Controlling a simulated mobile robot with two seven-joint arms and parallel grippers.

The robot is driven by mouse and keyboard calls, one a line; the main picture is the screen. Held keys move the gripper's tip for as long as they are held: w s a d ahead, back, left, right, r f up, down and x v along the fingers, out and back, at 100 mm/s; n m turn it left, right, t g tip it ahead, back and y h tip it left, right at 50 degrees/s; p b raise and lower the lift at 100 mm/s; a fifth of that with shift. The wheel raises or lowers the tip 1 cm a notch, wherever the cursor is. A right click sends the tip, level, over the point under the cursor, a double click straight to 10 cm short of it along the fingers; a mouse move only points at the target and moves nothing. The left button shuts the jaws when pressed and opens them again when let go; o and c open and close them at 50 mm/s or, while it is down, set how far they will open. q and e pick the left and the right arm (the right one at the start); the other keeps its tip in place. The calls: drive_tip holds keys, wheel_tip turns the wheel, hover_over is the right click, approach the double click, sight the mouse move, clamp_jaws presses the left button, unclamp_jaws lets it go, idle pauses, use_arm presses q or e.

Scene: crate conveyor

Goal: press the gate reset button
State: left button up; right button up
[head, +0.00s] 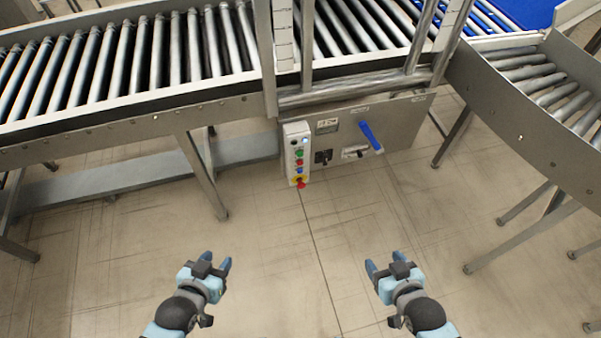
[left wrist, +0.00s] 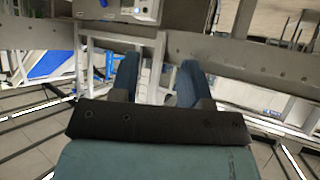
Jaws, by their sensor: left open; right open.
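A pale control box (head: 297,154) with a column of small buttons hangs at the left end of a grey panel below the conveyor. Its buttons include a white or lit one, green, red and blue ones, and a red knob on yellow at the bottom. I cannot read which is the gate reset button. My left gripper (head: 222,264) is open and empty, below and left of the box, well apart from it. In the left wrist view its two blue fingers (left wrist: 158,82) are spread. My right gripper (head: 378,267) is open and empty, below and right of the box.
The grey panel (head: 400,118) carries a blue lever (head: 370,136) and a black switch. A roller conveyor (head: 130,60) runs behind, and a curved conveyor (head: 545,95) with legs stands at the right. The floor (head: 290,240) before the box is clear.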

use_arm(q)
drive_tip(key=c, duration=0.7)
clamp_jaws()
drive_tip(key=shift+s, duration=0.1)
idle(0.7)
